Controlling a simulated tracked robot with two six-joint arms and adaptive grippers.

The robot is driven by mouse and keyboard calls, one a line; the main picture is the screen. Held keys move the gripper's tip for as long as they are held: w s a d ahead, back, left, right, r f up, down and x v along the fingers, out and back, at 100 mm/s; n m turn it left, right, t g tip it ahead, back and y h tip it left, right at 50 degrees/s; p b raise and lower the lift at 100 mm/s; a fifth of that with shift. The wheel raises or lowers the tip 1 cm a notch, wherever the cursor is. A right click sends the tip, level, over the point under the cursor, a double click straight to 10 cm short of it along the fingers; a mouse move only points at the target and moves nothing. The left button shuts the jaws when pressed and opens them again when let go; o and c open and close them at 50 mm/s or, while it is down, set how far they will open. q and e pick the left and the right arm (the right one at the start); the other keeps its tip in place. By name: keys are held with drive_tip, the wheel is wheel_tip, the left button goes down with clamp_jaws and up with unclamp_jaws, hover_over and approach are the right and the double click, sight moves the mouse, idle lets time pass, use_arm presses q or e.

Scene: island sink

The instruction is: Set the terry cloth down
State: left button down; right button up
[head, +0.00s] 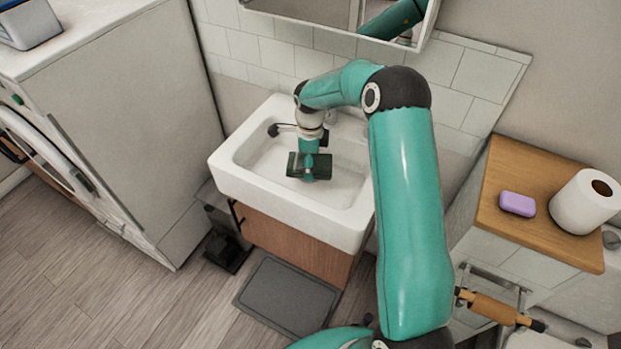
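The terry cloth (325,166) is a small dark green folded piece over the basin of the white sink (228,180). My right gripper (308,175) points down into the basin, with its narrow fingers closed at the middle of the cloth. Part of the cloth is hidden behind the fingers. I cannot tell whether the cloth touches the basin floor. My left gripper is not in view.
A wooden-topped cabinet (515,238) at the right holds purple soap (517,204) and a paper roll (585,202). A washing machine (125,110) stands left. A grey mat (287,297) lies below.

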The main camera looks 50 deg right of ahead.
sight(310, 188)
wheel_tip(310, 188, down, 4)
drive_tip(key=shift+r, duration=0.1)
wheel_tip(310, 188, down, 4)
drive_tip(key=shift+r+p, duration=0.2)
drive_tip(key=shift+p, duration=0.4)
drive_tip(key=shift+f, duration=0.45)
drive_tip(key=o, duration=1.2)
drive_tip(key=shift+r, duration=0.1)
